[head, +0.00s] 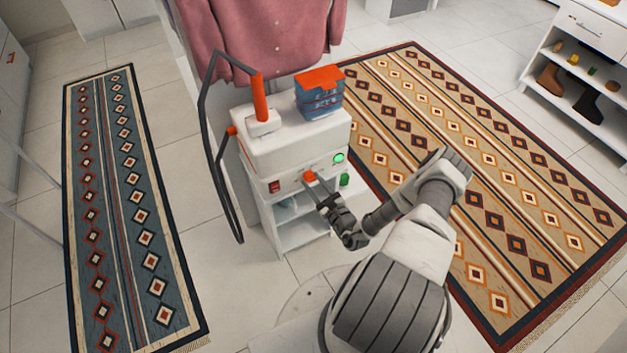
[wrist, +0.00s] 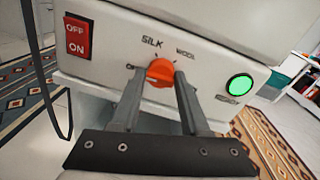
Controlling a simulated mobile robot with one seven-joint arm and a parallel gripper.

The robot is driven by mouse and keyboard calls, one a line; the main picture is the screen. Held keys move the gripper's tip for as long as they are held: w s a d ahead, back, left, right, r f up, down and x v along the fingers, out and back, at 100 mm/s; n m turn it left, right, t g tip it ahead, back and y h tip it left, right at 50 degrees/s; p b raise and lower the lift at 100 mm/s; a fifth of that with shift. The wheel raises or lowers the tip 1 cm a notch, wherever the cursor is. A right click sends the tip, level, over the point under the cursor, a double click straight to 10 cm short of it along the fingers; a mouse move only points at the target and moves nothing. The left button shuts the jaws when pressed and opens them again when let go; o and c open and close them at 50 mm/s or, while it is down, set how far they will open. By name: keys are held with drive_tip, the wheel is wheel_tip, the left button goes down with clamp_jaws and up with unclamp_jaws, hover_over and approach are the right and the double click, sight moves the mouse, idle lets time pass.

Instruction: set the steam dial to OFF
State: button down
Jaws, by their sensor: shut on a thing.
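The steam dial (wrist: 160,72) is a round orange knob on the white front panel of the steamer (head: 290,148). It also shows in the head view (head: 309,176). My gripper (wrist: 157,78) is shut on the dial, one finger at its left and one at its right; in the head view the gripper (head: 317,184) reaches the panel from the lower right. The labels SILK (wrist: 152,41) and WOOL (wrist: 185,52) stand above the dial. No OFF label for the dial is readable, and I cannot tell its exact setting.
A red rocker switch (wrist: 76,37) marked OFF and ON is left of the dial. A lit green button (wrist: 240,86) is at its right. A black hose (head: 206,130) loops at the steamer's left. A blue box with an orange top (head: 320,98) stands on the steamer.

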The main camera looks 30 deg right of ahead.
drive_tip(key=shift+d+r+n+p, duration=0.15)
drive_tip(key=shift+n+p, duration=0.25)
drive_tip(key=shift+n, duration=0.7)
drive_tip(key=shift+c, duration=2.2)
unclamp_jaws()
drive_tip(key=shift+s, duration=0.1)
